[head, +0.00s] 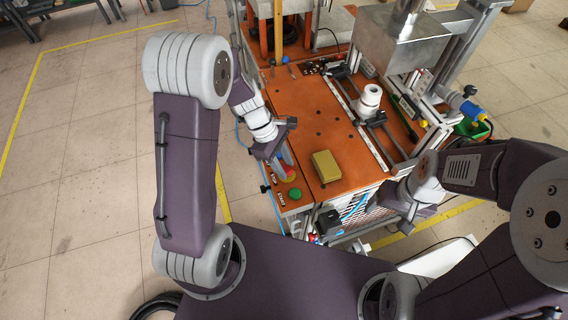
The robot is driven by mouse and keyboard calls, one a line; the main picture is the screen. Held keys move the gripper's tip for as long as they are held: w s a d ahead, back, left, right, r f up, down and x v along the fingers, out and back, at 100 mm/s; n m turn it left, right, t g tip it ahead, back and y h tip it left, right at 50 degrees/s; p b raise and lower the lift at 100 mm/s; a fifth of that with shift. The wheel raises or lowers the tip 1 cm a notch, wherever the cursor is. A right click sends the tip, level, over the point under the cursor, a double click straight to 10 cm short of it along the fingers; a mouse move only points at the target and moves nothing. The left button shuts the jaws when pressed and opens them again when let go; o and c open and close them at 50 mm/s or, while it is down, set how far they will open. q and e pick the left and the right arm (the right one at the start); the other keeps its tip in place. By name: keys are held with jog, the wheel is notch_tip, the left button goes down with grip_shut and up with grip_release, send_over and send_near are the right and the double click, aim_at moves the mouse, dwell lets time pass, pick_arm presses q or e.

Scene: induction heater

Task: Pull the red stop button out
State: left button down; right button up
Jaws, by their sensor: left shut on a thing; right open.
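The red stop button (289,174) is on the narrow control panel along the left front edge of the orange workbench. It is partly hidden by my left gripper (285,164), which reaches down to it from above with its fingers shut on the button. How far the button stands out of the panel cannot be told. My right gripper (403,205) is open and empty, low beside the front right corner of the bench, away from the button.
A green button (295,193) sits just in front of the red one on the panel. A yellow box (326,166) stands to its right on the orange bench top (305,104). A white cylindrical part (369,100) and a metal frame stand further back right.

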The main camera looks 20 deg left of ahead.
dwell(0.3)
pick_arm(q)
jog(key=shift+r+p, duration=0.85)
jog(key=shift+p, duration=0.3)
jog(key=shift+w+f, duration=0.1)
jog(key=shift+f, duration=0.1)
jog(key=c, duration=0.9)
grip_release()
jog(key=shift+c, duration=0.2)
jog(key=v, duration=0.9)
